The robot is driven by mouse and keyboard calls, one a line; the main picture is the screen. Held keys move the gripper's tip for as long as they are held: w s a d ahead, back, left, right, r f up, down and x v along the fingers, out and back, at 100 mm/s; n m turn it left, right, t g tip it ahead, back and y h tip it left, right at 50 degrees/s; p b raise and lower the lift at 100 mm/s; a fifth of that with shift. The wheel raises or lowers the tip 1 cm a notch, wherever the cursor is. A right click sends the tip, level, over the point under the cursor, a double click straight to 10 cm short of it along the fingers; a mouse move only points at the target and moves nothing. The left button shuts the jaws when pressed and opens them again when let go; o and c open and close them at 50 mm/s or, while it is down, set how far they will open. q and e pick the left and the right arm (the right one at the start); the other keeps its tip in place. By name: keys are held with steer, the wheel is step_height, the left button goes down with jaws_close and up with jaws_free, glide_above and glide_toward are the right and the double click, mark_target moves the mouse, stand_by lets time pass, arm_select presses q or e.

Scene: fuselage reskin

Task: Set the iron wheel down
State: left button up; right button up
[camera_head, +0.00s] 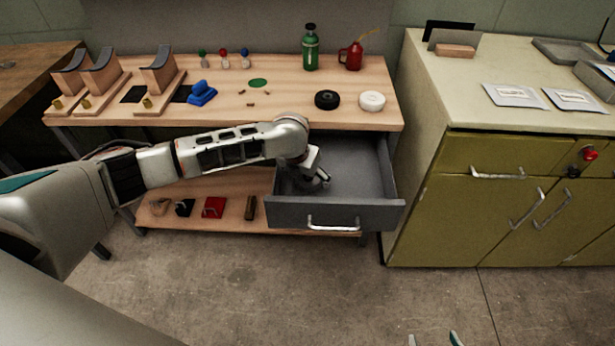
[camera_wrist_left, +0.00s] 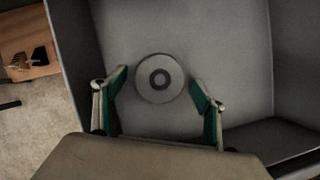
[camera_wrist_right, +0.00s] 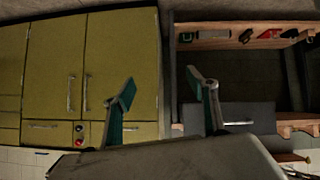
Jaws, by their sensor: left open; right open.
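The iron wheel, a grey disc with a dark ring around its centre, lies flat on the drawer floor in the left wrist view (camera_wrist_left: 146,90). My left gripper (camera_wrist_left: 158,84) is open, with one finger on each side of the wheel and a visible gap on both sides. In the head view my left gripper (camera_head: 320,181) reaches down into the open grey drawer (camera_head: 290,213), and I cannot make out the wheel there. My right gripper (camera_wrist_right: 162,88) is open and empty; its fingertips show at the bottom edge of the head view (camera_head: 436,340).
A black wheel (camera_head: 327,99) and a white wheel (camera_head: 372,101) lie on the workbench (camera_head: 215,113) above the drawer. A green bottle (camera_head: 310,50) and red oil can (camera_head: 352,56) stand behind them. Olive cabinets (camera_head: 420,215) are on the right. The drawer's right part is clear.

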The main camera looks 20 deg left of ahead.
mark_target(305, 183)
arm_select(q)
steer(key=p+v, duration=0.1)
steer(key=v, duration=0.4)
steer(key=shift+w+r+p, duration=0.15)
steer(key=shift+r+p, duration=0.15)
steer(key=shift+p, duration=0.1)
steer(key=p+v, duration=0.2)
steer(key=v, duration=0.4)
steer(key=shift+s, duration=0.35)
